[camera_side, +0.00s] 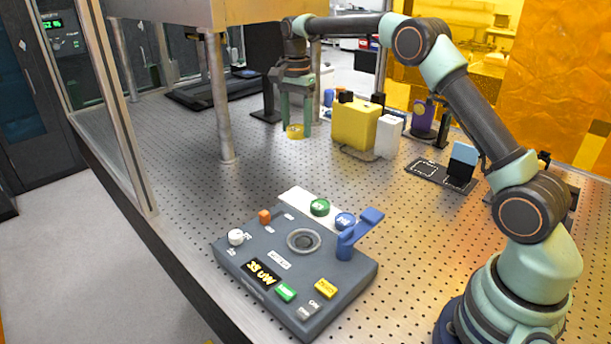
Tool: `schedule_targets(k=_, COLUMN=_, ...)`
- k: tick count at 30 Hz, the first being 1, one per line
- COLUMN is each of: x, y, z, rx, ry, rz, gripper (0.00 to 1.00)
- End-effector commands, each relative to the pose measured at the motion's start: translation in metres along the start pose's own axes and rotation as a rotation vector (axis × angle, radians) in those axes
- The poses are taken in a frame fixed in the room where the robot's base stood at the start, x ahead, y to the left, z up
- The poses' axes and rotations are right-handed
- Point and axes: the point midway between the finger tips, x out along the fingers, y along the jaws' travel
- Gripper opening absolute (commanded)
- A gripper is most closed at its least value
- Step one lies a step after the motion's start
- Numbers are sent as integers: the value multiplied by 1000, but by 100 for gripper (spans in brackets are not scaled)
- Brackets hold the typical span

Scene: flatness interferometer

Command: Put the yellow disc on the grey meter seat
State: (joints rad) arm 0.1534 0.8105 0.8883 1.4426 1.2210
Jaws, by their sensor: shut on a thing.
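My gripper (296,122) is at the back of the perforated table, pointing down. It is shut on the yellow disc (295,132), which shows low between its fingers. I cannot tell whether the disc touches the table. The grey meter (330,293) stands at the front, with a round ringed seat (304,241) on its top. The seat is empty. My gripper is far behind the meter and well away from the seat.
A white strip with a green disc (320,207) and a blue disc (345,221) lies behind the meter. A blue lever (360,234) stands up at the meter's right. A yellow box (355,125) is right of my gripper. A metal post (220,100) stands left.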

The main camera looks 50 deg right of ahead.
Motion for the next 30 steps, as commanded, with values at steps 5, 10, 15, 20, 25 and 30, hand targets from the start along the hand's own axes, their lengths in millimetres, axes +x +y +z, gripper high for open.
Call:
schedule_targets(k=5, x=-15, y=3, z=4, rx=-39, ry=1, rz=-2, gripper=0)
schedule_targets(k=10, x=-27, y=18, z=21, rx=-223, ry=0, rz=-1, gripper=0)
schedule_targets(k=15, x=-37, y=44, z=47, rx=-508, ry=1, rz=-1, gripper=0)
schedule_targets(k=20, x=-42, y=75, z=71, rx=-782, ry=2, rz=-3, gripper=0)
schedule_targets(k=25, x=-41, y=110, z=93, rx=-1057, ry=3, rz=-3, gripper=0)
schedule_targets(k=30, x=-36, y=137, z=108, rx=-1259, ry=2, rz=-2, gripper=0)
